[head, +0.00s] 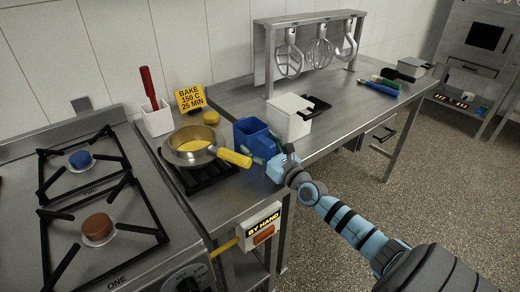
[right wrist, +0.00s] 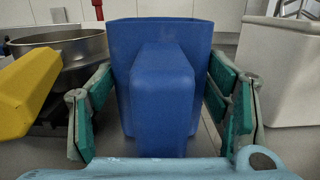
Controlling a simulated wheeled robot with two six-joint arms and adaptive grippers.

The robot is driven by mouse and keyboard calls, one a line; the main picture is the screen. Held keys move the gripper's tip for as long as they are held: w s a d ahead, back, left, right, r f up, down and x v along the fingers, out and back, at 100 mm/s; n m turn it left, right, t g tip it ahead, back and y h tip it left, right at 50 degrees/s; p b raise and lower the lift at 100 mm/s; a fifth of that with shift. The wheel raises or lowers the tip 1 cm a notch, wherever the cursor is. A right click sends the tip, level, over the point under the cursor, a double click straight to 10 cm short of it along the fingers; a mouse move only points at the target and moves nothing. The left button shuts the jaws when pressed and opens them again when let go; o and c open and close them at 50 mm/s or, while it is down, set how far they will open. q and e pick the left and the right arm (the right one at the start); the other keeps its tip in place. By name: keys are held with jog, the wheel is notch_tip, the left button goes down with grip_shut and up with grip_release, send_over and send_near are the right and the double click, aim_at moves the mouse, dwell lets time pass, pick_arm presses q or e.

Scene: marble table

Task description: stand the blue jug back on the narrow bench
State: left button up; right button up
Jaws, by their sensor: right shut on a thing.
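The blue jug (head: 250,136) is upright near the front edge of the steel worktop, between the frying pan and a white container. It fills the middle of the right wrist view (right wrist: 160,85), with its handle towards the camera. My right gripper (head: 264,153) is shut on the jug, one teal finger on each side of the handle in the right wrist view (right wrist: 162,100). I cannot tell whether the jug's base touches the steel. The narrow bench (head: 225,196) is the steel strip beside the stove. My left gripper is not in view.
A frying pan (head: 190,146) with a yellow handle (head: 234,158) sits close left of the jug. A white container (head: 288,120) stands close right. A whisk rack (head: 310,20) is behind. The worktop's front middle (head: 335,128) is clear.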

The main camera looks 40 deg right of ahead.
aim_at(272, 156)
jog(key=shift+f, duration=0.1)
jog(key=o, duration=1.6)
jog(key=shift+r, duration=0.25)
jog(key=s+p, duration=0.1)
jog(key=s, duration=0.3)
jog(key=s+p, duration=0.1)
jog(key=s, duration=0.3)
jog(key=s+f+p, duration=0.1)
jog(key=s, duration=0.3)
jog(key=shift+a+f, duration=0.1)
jog(key=shift+a, duration=0.15)
